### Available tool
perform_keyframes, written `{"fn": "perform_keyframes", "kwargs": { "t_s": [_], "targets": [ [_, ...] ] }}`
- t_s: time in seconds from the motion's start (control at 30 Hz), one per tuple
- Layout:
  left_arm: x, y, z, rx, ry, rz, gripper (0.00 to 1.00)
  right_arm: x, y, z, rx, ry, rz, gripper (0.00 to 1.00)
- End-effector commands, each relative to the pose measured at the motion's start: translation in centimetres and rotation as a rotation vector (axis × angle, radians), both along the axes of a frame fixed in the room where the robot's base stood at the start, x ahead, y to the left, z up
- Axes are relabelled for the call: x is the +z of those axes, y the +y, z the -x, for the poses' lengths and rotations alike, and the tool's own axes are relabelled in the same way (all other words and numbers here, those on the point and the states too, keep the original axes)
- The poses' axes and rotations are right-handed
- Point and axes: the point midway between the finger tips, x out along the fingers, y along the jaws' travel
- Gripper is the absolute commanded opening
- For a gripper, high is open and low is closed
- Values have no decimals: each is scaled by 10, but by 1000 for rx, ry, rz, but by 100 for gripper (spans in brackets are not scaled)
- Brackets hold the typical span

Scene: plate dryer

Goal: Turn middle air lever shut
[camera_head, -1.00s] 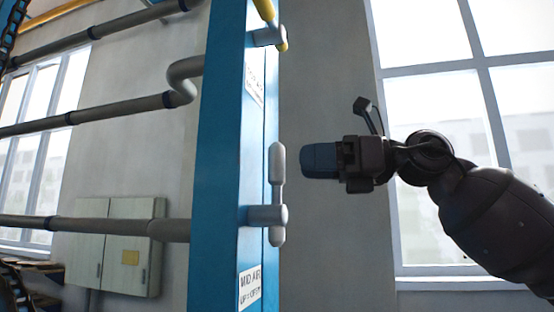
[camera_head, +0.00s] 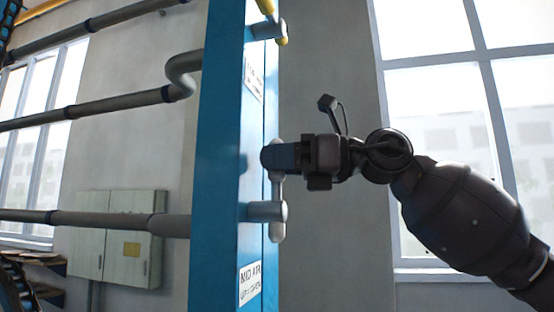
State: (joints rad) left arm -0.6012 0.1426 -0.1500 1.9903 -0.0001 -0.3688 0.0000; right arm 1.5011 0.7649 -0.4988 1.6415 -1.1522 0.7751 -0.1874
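The middle air lever (camera_head: 278,222) is a grey bar standing upright on a round hub on the blue post (camera_head: 220,150). A white label (camera_head: 250,283) below it reads "MID AIR" with a smaller line that seems to say up is open. My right gripper (camera_head: 274,157) reaches in from the right, and its fingers overlap the lever's upper end in the picture, hiding the top. I see the fingers edge-on, so I cannot tell whether they are open or shut, or touching the lever. My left gripper is not in view.
Another lever with a yellow handle (camera_head: 268,10) sits higher on the post, with a second label (camera_head: 254,80) below it. Grey pipes (camera_head: 110,222) run left from the post. A pale cabinet (camera_head: 118,238) hangs on the wall. The space right of the post is clear below my arm.

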Motion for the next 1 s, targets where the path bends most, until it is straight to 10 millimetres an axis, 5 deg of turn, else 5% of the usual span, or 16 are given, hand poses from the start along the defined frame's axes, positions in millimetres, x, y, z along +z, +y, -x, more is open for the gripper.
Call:
{"fn": "perform_keyframes", "kwargs": {
  "t_s": [0.17,0.57,1.0],
  "targets": [
    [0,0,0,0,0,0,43,0,0,0,-1,0,0,0],
    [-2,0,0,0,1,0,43,0,1,4,-1,-46,13,0],
    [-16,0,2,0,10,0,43,-6,7,28,-1,-363,104,0]
  ]
}}
